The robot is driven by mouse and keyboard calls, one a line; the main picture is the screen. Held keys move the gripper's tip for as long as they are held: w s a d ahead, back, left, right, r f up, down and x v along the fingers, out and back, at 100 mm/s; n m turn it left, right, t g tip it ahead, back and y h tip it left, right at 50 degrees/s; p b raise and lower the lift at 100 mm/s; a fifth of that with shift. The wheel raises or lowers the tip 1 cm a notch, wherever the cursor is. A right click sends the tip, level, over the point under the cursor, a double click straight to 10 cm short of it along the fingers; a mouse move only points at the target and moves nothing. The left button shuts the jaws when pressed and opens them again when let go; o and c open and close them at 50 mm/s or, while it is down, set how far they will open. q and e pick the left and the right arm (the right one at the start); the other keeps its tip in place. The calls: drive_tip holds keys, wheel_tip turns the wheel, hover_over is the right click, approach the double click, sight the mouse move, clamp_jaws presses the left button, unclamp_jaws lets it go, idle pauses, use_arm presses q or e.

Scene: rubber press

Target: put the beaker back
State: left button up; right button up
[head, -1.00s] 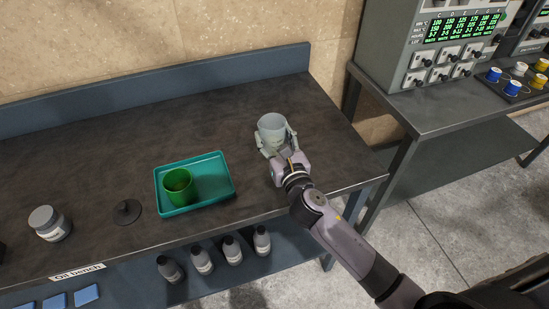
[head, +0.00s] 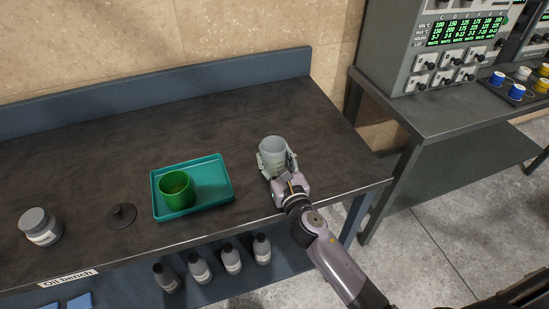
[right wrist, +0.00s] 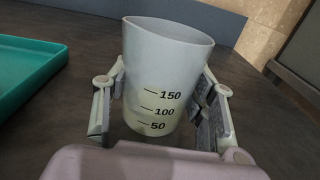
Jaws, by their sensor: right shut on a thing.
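The beaker (head: 272,149) is a pale grey cup near the right end of the dark bench, and it looks upright. In the right wrist view the beaker (right wrist: 163,75) shows black marks 50, 100 and 150. My right gripper (head: 277,160) has its fingers on both sides of the beaker and is shut on it. In the wrist view the fingers (right wrist: 163,112) flank its lower half. I cannot tell if the beaker's base touches the bench. My left gripper is not in view.
A teal tray (head: 222,193) with a green cup (head: 177,188) stands left of the beaker. A dark round-based piece (head: 121,214) and a lidded jar (head: 40,226) are further left. Several bottles (head: 231,258) stand on the lower shelf. The bench behind the beaker is clear.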

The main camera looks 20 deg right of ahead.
drive_tip(key=shift+s+f+b, duration=0.2)
drive_tip(key=shift+f+b, duration=0.15)
drive_tip(key=shift+f, duration=0.2)
drive_tip(key=o, duration=1.3)
drive_tip(key=shift+a+f, duration=0.1)
drive_tip(key=shift+f, duration=0.1)
drive_tip(key=shift+c, duration=0.2)
drive_tip(key=shift+r+p, duration=0.75)
drive_tip(key=s, duration=0.3)
drive_tip(key=s+b, duration=0.1)
drive_tip(key=s, duration=0.3)
drive_tip(key=s+b, duration=0.1)
drive_tip(key=s, duration=0.3)
drive_tip(key=shift+d, duration=0.25)
drive_tip(key=shift+s+r, duration=0.15)
drive_tip(key=shift+s, duration=0.2)
